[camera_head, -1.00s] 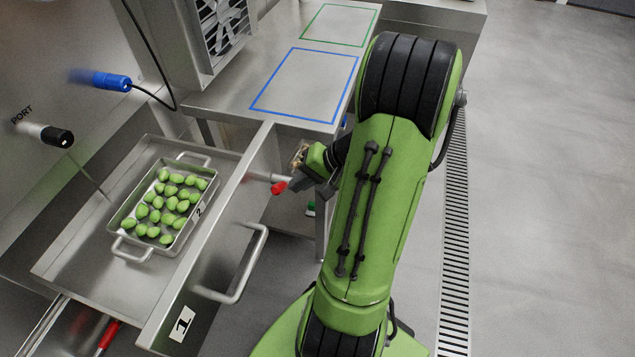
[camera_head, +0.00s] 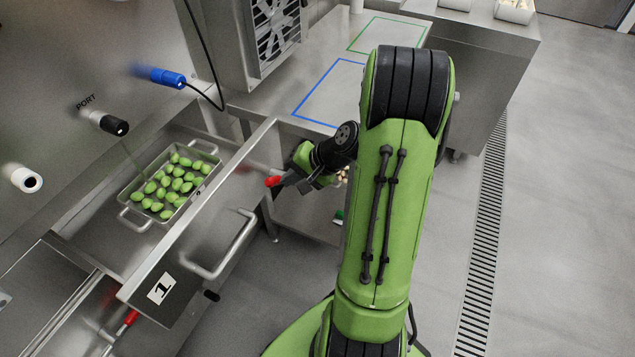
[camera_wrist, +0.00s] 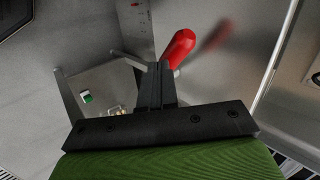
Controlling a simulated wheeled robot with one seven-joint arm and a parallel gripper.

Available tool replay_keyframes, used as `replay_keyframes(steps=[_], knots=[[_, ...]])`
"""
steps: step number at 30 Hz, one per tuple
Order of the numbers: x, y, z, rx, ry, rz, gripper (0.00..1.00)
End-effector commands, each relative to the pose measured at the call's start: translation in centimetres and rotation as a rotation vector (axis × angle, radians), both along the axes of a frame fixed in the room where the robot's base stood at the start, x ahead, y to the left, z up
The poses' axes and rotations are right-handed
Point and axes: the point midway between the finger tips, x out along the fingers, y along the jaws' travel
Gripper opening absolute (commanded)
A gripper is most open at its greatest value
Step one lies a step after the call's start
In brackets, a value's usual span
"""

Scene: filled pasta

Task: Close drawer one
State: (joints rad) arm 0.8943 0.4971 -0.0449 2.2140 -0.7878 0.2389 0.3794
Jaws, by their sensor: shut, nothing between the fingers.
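Drawer one, its front (camera_head: 200,225) marked with a "1" label (camera_head: 161,288), stands pulled out at the left in the head view. A bar handle (camera_head: 228,250) is on its front. Inside lies a metal tray (camera_head: 135,222) with several green filled pasta pieces (camera_head: 170,180). My gripper (camera_head: 274,184) is near the far end of the drawer front, its fingers shut and empty, beside a red-tipped lever (camera_head: 271,181). In the wrist view the shut fingers (camera_wrist: 155,75) are close to the red grip (camera_wrist: 180,46); I cannot tell whether they touch.
A steel table (camera_head: 290,80) with blue and green outlined areas stands behind. A blue plug (camera_head: 165,77) and nozzles (camera_head: 108,122) stick out from the wall over the drawer. A second red handle (camera_head: 131,317) is below. Open floor lies to the right.

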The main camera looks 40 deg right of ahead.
Motion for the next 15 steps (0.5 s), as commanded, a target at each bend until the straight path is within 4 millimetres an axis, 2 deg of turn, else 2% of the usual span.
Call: replay_keyframes(steps=[3, 15], knots=[[3.2, 1.5, 0.2, 0.001, -0.001, 0.007, 0.0], [13.2, 5.7, 0.3, 0.0, -0.002, 0.002, 0.0]])
